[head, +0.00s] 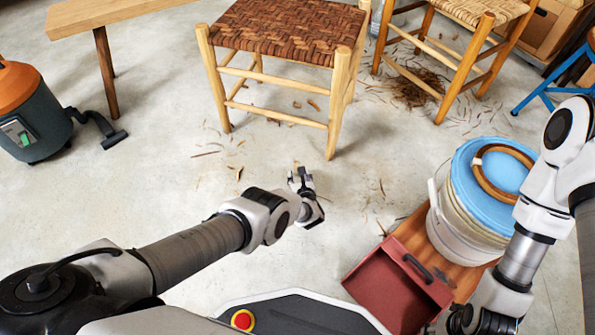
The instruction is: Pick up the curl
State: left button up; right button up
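Several curled brown bark shavings lie scattered on the concrete floor; I cannot tell which one is the curl. One small shaving (238,173) lies left of my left gripper (300,177). Another small brown piece (296,163) shows just beyond its fingertips. My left gripper is low over the floor in front of the woven stool, its two fingers apart with nothing clearly between them. My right gripper (468,321) is at the bottom edge by the red dustpan, partly cut off, and its fingers do not show clearly.
A woven bark stool (285,32) stands ahead, with a second stool (470,10) and a shavings pile (415,88) behind right. A white bucket (450,226) with blue lid and brown ring, and a red dustpan (392,292), stand right. A vacuum (35,120) is left.

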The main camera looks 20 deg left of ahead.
aim_at(297, 165)
pick_arm(q)
jog(key=b+x, duration=0.4)
jog(key=x, duration=0.1)
jog(key=shift+w+d+f+b, duration=0.15)
jog(key=shift+f+b, duration=0.1)
jog(key=shift+b, duration=0.15)
jog(key=shift+r, duration=0.3)
jog(key=c, duration=0.8)
